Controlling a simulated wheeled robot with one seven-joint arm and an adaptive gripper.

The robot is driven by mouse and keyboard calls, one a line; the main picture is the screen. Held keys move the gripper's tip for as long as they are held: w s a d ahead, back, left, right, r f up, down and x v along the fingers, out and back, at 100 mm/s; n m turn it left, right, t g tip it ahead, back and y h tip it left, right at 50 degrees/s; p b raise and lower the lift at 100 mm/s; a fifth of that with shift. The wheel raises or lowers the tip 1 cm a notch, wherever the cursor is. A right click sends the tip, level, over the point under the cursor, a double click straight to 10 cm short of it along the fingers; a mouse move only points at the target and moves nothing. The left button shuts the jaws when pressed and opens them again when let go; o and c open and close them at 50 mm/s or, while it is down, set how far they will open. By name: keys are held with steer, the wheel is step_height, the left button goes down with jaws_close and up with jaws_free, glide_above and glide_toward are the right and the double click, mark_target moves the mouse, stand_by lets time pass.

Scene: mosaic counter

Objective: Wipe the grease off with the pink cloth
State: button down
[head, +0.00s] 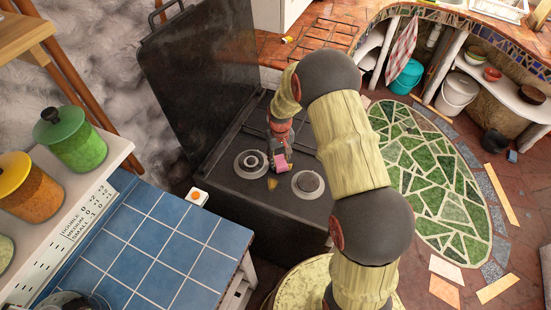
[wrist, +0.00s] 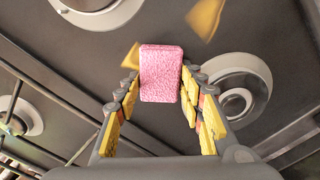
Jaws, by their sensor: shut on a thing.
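The pink cloth (wrist: 161,75) is a small thick block. It is between the yellow-padded fingers of my gripper (wrist: 162,90), which is shut on it. In the head view the cloth (head: 281,164) and my gripper (head: 279,150) are over the dark stove top, between two front burners. A yellow-brown grease patch (head: 272,183) lies just in front of the cloth there. The wrist view shows one grease patch (wrist: 205,18) beyond the cloth to the right and another (wrist: 131,57) close to its left side, partly behind a finger. I cannot tell whether the cloth touches the stove.
The stove (head: 230,190) has raised round burners, the left (head: 251,164) and right (head: 308,184), beside my gripper. Its dark lid (head: 200,80) stands open behind. A blue-tiled counter (head: 150,240) adjoins at left, with a shelf of jars (head: 75,140) above it.

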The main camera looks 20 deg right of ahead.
mark_target(293, 170)
steer(key=shift+s+d+f, duration=0.15)
steer(key=shift+s+d, duration=0.85)
steer(key=shift+s, duration=0.1)
steer(key=shift+s+d+f, duration=0.1)
steer(key=shift+s+d, duration=0.9)
steer(key=shift+s, duration=0.05)
steer(key=shift+p, duration=0.3)
steer(key=shift+r+p, duration=1.75)
steer(key=shift+r, duration=1.3)
step_height(293, 170, up, 3)
steer(key=shift+p, duration=0.9)
